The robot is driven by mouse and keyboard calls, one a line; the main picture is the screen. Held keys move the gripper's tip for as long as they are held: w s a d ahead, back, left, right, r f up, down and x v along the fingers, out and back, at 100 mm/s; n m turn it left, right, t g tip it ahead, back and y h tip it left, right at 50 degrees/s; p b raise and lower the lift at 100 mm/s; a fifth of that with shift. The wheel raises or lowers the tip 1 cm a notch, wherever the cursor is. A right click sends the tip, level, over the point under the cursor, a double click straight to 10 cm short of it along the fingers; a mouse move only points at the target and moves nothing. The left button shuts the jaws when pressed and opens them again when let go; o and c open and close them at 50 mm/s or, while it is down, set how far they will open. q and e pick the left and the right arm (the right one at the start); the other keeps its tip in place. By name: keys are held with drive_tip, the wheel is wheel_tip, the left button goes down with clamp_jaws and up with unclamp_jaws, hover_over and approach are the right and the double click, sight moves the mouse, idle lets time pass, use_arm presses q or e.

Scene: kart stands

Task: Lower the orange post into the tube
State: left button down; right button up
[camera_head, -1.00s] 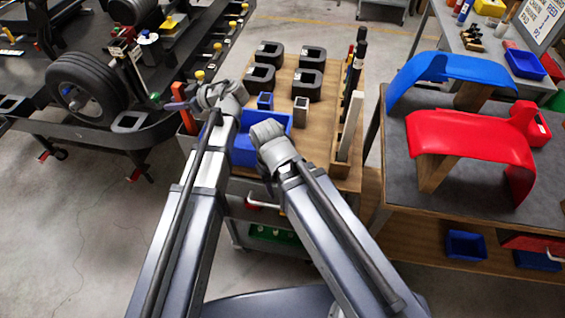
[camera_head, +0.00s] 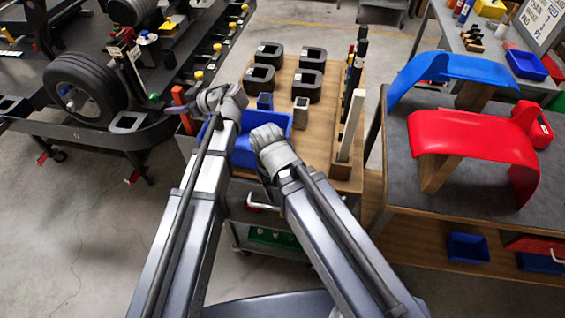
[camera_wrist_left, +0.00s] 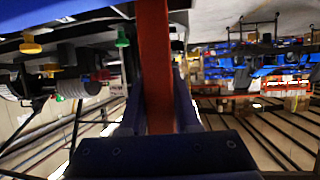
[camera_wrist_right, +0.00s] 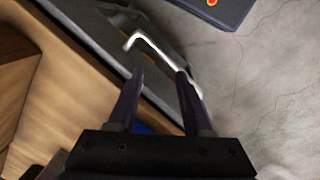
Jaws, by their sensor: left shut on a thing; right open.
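The orange post (camera_head: 178,95) stands roughly upright in my left gripper (camera_head: 186,111), close to the right of the black frame. In the left wrist view the post (camera_wrist_left: 156,70) runs between the two shut fingers; its lower end is hidden. A dark square-mouthed tube (camera_head: 127,122) sits at the frame's near corner, left of my left gripper and apart from the post. Whether this is the tube meant, I cannot tell. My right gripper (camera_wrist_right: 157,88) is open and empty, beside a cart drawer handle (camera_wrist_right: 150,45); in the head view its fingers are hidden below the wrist.
A wooden-topped cart (camera_head: 325,130) holds a blue bin (camera_head: 245,150), black blocks (camera_head: 309,55), a small blue tube (camera_head: 265,100) and a grey one (camera_head: 300,108). A wheel (camera_head: 80,88) is on the frame. A bench with a red fender (camera_head: 470,135) is right. The left floor is clear.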

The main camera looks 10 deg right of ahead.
use_arm(q)
drive_tip(key=shift+f+b, duration=2.5)
use_arm(e)
drive_tip(key=shift+f, duration=2.55)
drive_tip(key=shift+r, duration=0.1)
use_arm(q)
drive_tip(key=c, duration=0.5)
unclamp_jaws()
drive_tip(key=shift+c, duration=0.2)
